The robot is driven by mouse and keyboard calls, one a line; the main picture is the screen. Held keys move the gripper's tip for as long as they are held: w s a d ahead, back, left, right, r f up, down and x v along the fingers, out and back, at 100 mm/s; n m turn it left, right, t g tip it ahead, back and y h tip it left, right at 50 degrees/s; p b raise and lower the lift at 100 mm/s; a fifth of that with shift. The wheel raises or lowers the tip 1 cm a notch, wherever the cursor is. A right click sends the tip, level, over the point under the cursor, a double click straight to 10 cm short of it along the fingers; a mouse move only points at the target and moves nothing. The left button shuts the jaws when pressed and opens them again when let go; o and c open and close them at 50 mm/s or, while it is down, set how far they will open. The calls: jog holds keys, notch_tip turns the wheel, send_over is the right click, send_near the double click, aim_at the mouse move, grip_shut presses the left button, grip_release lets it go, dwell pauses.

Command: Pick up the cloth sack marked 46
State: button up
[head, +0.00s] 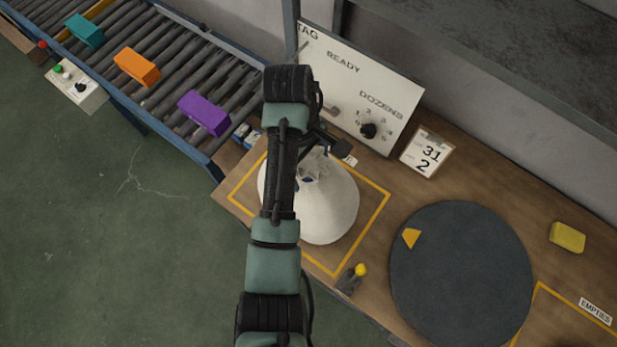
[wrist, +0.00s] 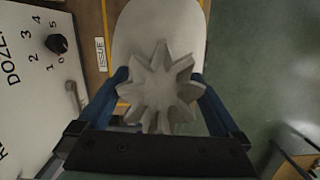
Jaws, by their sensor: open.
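A plump off-white cloth sack (head: 330,208) stands inside a yellow-outlined square on the wooden bench, partly hidden behind my arm in the head view. I cannot see the number 46 on it. In the wrist view the sack's body (wrist: 158,35) is at the top, and its gathered, pleated neck (wrist: 160,88) spreads like a star toward the camera. My gripper (wrist: 160,76) is open, with one blue finger on each side of the neck. I cannot tell whether the fingers touch the cloth. My arm hides most of the gripper in the head view.
A white dial panel (head: 358,95) stands behind the sack, with a clipboard (head: 427,151) reading 31 and 2 beside it. A dark round turntable (head: 460,275) lies right. A yellow block (head: 567,237) sits beyond it. A roller conveyor (head: 165,62) carries coloured blocks.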

jog(key=shift+f, duration=0.25)
grip_shut()
dwell(0.3)
jog(key=shift+w+r, duration=0.1)
jog(key=shift+r, duration=0.1)
